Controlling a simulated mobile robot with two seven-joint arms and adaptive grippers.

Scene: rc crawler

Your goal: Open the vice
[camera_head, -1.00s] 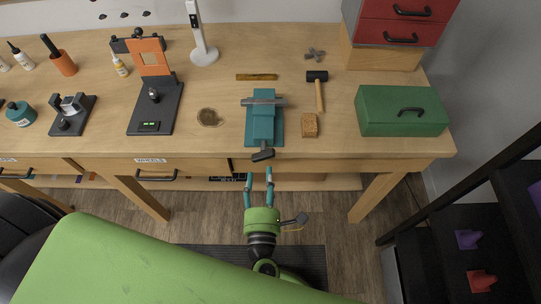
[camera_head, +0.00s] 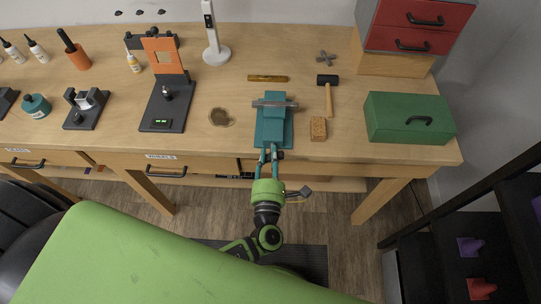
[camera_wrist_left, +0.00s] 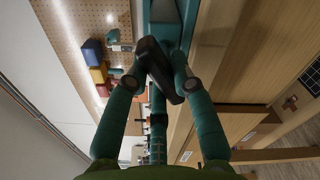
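The teal vice (camera_head: 271,127) stands at the front edge of the wooden workbench, with a grey bar across its top. Its black handle (camera_wrist_left: 160,68) sits at the vice's front end and lies tilted between my left fingertips in the left wrist view. My left gripper (camera_head: 269,151) reaches up to the bench edge from below. Its teal fingers lean inward and appear closed on the handle from both sides. In the head view the fingers hide most of the handle. My right gripper is not in view.
A green toolbox (camera_head: 408,117) stands farther right. A brown stain-like patch (camera_head: 221,117) is to the left. A drawer handle (camera_head: 166,173) juts out below the bench top.

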